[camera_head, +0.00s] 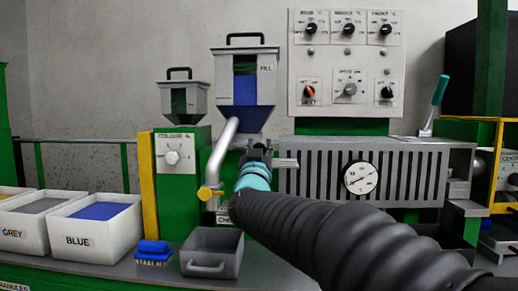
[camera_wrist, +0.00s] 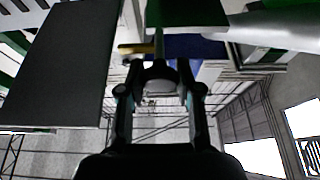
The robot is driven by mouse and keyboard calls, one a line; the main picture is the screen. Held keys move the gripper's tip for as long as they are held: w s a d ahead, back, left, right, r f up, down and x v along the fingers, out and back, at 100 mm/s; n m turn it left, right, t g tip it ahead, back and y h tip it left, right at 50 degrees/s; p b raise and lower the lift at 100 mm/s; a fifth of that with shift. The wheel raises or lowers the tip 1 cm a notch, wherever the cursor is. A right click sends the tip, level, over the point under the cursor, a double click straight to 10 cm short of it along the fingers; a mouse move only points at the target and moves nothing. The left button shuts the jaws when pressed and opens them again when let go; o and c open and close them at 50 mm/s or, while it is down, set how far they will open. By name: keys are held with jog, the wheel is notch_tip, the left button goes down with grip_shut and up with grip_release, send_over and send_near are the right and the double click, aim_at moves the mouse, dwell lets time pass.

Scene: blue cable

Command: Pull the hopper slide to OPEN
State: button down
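The hopper (camera_head: 247,85) is a grey box with a clear blue-filled front, a black top handle and a tapered blue bottom. My gripper (camera_head: 257,152) is just under its outlet, behind my teal wrist. A grey bar (camera_head: 286,163) sticks out to the right beside the fingers; I cannot tell whether it is the slide. In the wrist view, my gripper's dark fingers (camera_wrist: 160,76) stand in front of the hopper's blue underside (camera_wrist: 195,46). A rounded grey piece shows between the fingertips, and I cannot tell whether they grip it. No OPEN mark is readable.
A white pipe (camera_head: 222,150) with a yellow handle (camera_head: 210,193) runs down left of my gripper. A slotted grey barrel cover (camera_head: 320,172) with a dial gauge (camera_head: 361,178) is to the right. A grey bin (camera_head: 212,253) and a BLUE granule box (camera_head: 95,228) stand below left.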

jog(key=s, duration=0.6)
jog(key=shift+b, duration=0.35)
jog(key=shift+s+a, duration=0.1)
jog(key=shift+a, duration=0.05)
jog(key=c, duration=0.8)
grip_release()
jog(key=shift+s, duration=0.15)
jog(key=v, duration=1.2)
